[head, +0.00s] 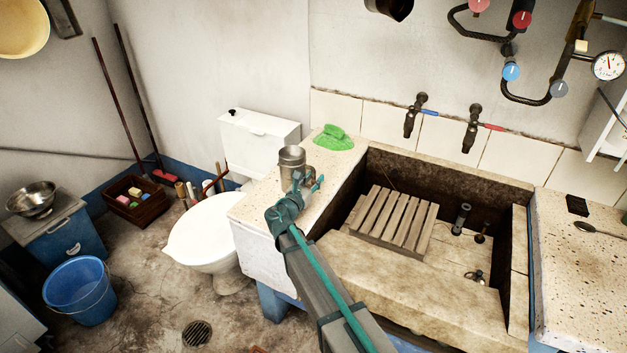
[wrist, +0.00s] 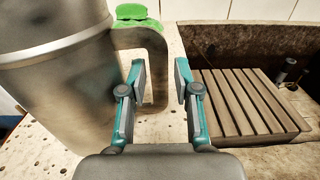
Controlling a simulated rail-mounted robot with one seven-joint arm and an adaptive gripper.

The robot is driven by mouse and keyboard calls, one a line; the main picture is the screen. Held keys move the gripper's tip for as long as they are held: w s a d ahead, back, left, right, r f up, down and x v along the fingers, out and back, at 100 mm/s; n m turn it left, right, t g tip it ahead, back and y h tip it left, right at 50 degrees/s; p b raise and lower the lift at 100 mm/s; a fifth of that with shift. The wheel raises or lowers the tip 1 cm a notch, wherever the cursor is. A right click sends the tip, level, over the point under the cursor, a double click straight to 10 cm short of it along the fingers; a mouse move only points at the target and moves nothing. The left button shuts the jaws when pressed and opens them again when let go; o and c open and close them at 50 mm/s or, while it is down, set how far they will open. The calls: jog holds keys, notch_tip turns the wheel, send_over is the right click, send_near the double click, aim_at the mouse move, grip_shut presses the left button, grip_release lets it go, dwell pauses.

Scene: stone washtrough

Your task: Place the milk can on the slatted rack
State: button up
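The milk can (head: 291,160) is a grey metal can standing upright on the speckled counter left of the trough. In the wrist view the can (wrist: 55,80) fills the left side, its looped handle (wrist: 153,50) pointing right. My gripper (head: 318,183) is close to the can's right side.
A green cloth (head: 333,138) lies on the counter behind the can. The stone trough (head: 480,187) has raised walls around the rack. Two taps (head: 411,117) (head: 472,130) hang above its back edge. A toilet (head: 205,232) stands left of the counter.

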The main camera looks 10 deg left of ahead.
jog(key=shift+r, duration=0.1)
jog(key=b+v, duration=0.2)
jog(key=v, duration=0.9)
jog(key=o, duration=0.5)
jog(key=shift+s+a, duration=0.15)
jog(key=shift+s, duration=0.3)
jog(key=o, duration=0.8)
